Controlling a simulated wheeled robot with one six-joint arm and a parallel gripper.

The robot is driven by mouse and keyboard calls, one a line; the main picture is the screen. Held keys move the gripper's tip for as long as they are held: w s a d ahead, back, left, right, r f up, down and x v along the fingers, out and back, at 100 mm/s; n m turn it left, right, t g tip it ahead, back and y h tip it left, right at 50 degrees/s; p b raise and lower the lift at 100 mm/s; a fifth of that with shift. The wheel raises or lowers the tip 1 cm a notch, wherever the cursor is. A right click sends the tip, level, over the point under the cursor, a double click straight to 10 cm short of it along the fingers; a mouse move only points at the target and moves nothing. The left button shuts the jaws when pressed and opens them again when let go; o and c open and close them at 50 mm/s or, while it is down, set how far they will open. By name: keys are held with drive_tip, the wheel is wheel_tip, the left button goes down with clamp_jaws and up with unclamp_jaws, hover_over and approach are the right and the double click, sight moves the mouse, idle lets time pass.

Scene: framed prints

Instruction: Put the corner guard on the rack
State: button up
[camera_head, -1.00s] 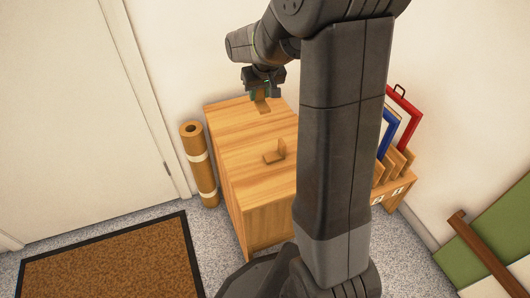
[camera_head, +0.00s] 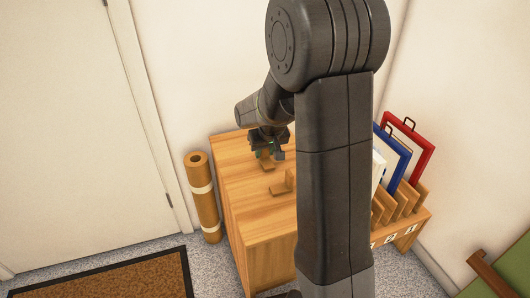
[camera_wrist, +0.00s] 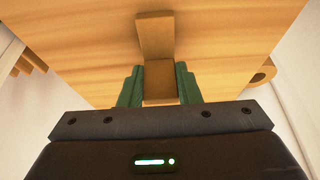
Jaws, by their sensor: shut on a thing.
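A brown L-shaped corner guard (camera_wrist: 158,80) sits between the green fingertips in the wrist view. My gripper (camera_head: 267,152) is shut on it, over the wooden cabinet top (camera_head: 240,172). In the head view the held guard (camera_head: 267,164) shows just below the fingers; whether it touches the top is unclear. The wooden rack (camera_head: 413,216) is at the right, partly hidden by my arm.
The rack has slanted dividers and white labels, and holds red (camera_head: 425,146), blue (camera_head: 396,161) and white framed pieces. A brown roll (camera_head: 203,200) stands left of the cabinet. A doormat (camera_head: 130,280) lies at the lower left. Walls close in behind.

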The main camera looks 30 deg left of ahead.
sight(270, 168)
drive_tip(key=shift+f, duration=0.1)
drive_tip(key=o, duration=0.9)
drive_tip(key=shift+o, duration=0.2)
drive_tip(key=p+v, duration=0.4)
drive_tip(key=v, duration=0.8)
